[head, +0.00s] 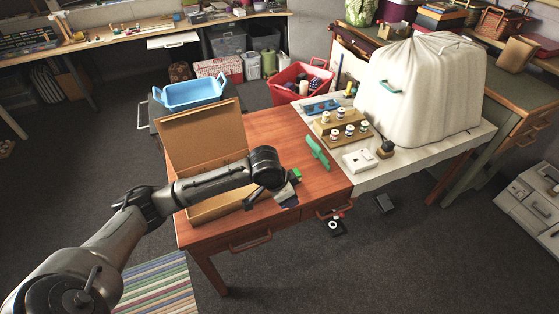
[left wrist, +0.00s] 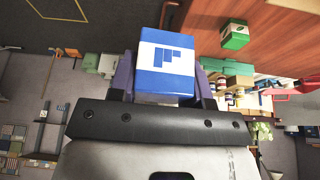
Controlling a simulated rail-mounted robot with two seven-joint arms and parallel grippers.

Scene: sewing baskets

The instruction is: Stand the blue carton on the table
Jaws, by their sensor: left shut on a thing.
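The blue carton (left wrist: 165,72), with a white band and a blue mark, sits between the two fingers of my left gripper (left wrist: 164,88) in the left wrist view. The gripper is shut on it. In the head view my left gripper (head: 284,192) is over the front part of the red-brown wooden table (head: 270,130). The carton is mostly hidden there by the gripper, and I cannot tell whether it touches the table. My right gripper is not in view.
A green carton (left wrist: 235,36) stands close by on the table. An open cardboard box (head: 203,138) is at the table's left, behind my arm. A green object (head: 317,152) lies to the right. A white-clothed table with spools (head: 350,128) and a covered machine (head: 425,85) adjoins it.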

